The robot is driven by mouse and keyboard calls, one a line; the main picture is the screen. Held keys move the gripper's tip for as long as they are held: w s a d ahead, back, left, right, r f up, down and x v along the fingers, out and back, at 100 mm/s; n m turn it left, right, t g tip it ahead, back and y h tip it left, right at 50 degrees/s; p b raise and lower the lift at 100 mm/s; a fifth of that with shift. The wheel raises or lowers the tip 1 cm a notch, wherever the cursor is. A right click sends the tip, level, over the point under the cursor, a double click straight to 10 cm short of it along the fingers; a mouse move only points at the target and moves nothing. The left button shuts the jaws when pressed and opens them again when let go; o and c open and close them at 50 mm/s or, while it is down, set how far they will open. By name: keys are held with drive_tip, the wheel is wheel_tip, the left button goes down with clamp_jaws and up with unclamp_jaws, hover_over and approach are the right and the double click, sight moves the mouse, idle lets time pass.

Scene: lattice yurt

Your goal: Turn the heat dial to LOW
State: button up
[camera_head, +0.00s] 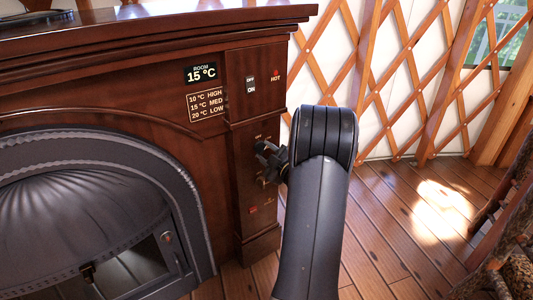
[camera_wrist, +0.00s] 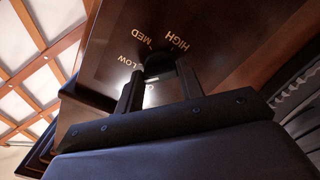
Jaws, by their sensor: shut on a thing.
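The heat dial is a dark knob on the wooden pillar of the fireplace; in the wrist view (camera_wrist: 158,64) it sits between my fingertips. Gold labels HIGH, MED and LOW curve around it there, and another label below it is mostly hidden by the fingers. My gripper (camera_head: 272,162) is shut on the dial; in the wrist view its two fingers (camera_wrist: 160,84) stand on either side of it. In the head view the gripper covers the dial. I cannot tell which label the dial points to.
A display (camera_head: 201,73) reads ROOM 15 °C. A chart (camera_head: 206,105) below it lists 10 °C HIGH, 15 °C MED, 20 °C LOW. An OFF/ON switch (camera_head: 250,84) and a red HOT light (camera_head: 276,73) sit above the dial. The arched stove front (camera_head: 90,185) is at left.

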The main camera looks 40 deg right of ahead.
drive_tip(key=shift+r+m+p, duration=0.1)
drive_tip(key=shift+m+p, duration=0.6)
drive_tip(key=shift+m, duration=0.5)
drive_tip(key=shift+m+p, duration=0.3)
drive_tip(key=shift+m, duration=0.6)
drive_tip(key=o, duration=1)
drive_tip(key=s+p, duration=0.2)
drive_tip(key=s, duration=0.8)
drive_tip(key=shift+s+a, duration=0.4)
drive_tip(key=shift+a, duration=0.05)
